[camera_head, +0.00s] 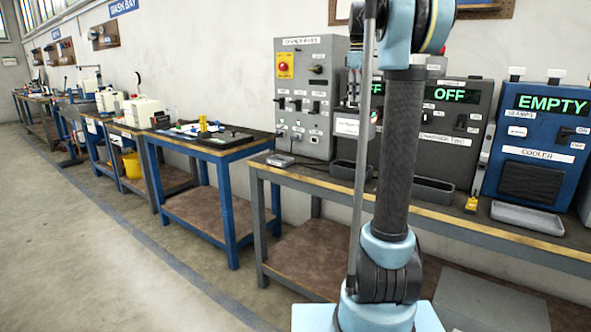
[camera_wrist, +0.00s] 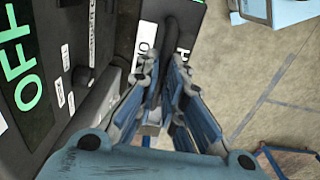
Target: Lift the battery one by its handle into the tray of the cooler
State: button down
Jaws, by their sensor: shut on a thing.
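My gripper (camera_wrist: 165,70) points down in the wrist view, its fingers shut on the dark handle (camera_wrist: 184,45) of a black battery (camera_wrist: 192,8) with white labels. Only part of the battery shows past the fingers. I cannot tell how high its underside is.
Dark chargers stand left of the cooler; charger two (camera_head: 447,118) reads OFF, with a dark tray (camera_head: 433,190) in front. A charger face (camera_wrist: 35,80) is close beside the gripper. A small yellow item (camera_head: 471,203) sits near the bench edge. A grey control panel (camera_head: 305,95) stands further left.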

jog(key=shift+r, duration=1.65)
